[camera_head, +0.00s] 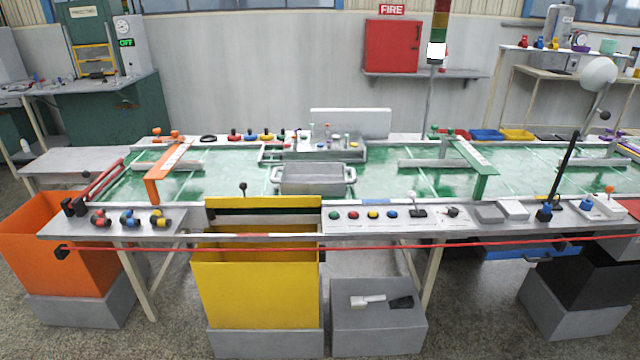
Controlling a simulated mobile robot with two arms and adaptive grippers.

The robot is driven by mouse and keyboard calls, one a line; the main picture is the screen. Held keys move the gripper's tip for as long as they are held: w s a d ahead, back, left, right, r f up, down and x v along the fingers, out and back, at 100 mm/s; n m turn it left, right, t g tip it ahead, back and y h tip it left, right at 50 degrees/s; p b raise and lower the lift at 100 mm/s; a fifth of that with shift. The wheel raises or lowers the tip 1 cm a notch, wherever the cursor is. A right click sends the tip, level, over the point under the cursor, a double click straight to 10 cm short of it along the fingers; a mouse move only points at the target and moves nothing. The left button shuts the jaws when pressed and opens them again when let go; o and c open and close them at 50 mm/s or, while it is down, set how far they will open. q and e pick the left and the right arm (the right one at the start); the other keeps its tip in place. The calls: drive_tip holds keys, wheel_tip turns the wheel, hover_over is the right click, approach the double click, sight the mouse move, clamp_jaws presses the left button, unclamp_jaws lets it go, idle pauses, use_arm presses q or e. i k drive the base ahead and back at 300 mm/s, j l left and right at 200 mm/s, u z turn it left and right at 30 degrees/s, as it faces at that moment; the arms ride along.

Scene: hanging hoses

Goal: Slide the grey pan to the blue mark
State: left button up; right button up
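The grey pan (313,187) is a shallow rectangular metal tray with a handle at each short end. It sits level near the middle of the long green work surface (235,182), close to its front edge. I cannot clearly make out which spot is the blue mark; a small bluish strip (370,202) shows on the front rim to the right of the pan. Neither of my grippers is in view, and nothing is touching the pan.
An orange arch (166,172) stands left of the pan and a green arch (480,168) right. Grey equipment with small bottles (325,146) stands right behind the pan. Coloured buttons (373,214) line the front ledge. A yellow bin (258,290) stands in front. Green surface beside the pan is clear.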

sight(327, 179)
drive_tip(key=i+l+u, duration=0.1)
drive_tip(key=i, duration=0.45)
drive_tip(key=i+l+u, duration=0.15)
drive_tip(key=i, duration=0.4)
drive_tip(key=i+l+u, duration=0.1)
drive_tip(key=i+l, duration=0.15)
drive_tip(key=i, duration=0.3)
